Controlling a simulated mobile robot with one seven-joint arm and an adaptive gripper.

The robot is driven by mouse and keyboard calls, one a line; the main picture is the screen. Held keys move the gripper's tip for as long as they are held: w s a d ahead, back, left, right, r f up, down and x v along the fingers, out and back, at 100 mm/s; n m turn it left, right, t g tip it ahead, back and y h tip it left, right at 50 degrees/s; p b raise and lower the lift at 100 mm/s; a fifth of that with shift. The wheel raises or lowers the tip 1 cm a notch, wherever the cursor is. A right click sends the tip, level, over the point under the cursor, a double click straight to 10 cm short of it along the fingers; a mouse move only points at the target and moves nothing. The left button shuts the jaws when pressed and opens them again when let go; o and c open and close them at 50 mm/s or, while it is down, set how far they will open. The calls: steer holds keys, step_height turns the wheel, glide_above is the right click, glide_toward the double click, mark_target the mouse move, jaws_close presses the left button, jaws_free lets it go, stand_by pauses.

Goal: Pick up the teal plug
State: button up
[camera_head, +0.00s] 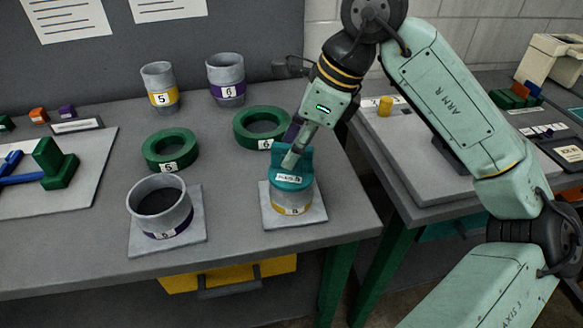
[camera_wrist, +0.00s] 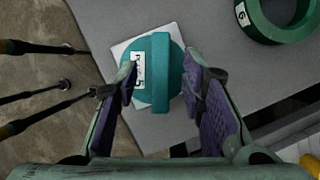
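The teal plug (camera_head: 296,176) has a raised bar across its top and a small white label. It sits in the mouth of a grey duct collar (camera_head: 308,198) with a yellow band, on a pale square plate (camera_head: 305,217) near the table's right front edge. In the wrist view the plug (camera_wrist: 160,82) lies between my fingers, with its bar running between them. My gripper (camera_wrist: 162,78) is open around the bar, and a gap shows on each side. In the head view my gripper (camera_head: 293,146) comes down at the plug's top; its fingertips are partly hidden.
A grey collar with a purple band (camera_head: 175,218) stands left of the plug. Two green rings (camera_head: 150,150) lie behind, one close to my gripper. Two more collars (camera_head: 160,75) stand further back. A second bench (camera_head: 440,195) is at right, across a gap.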

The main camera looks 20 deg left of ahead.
steer(key=shift+x, duration=0.85)
steer(key=shift+c, duration=0.2)
jaws_close()
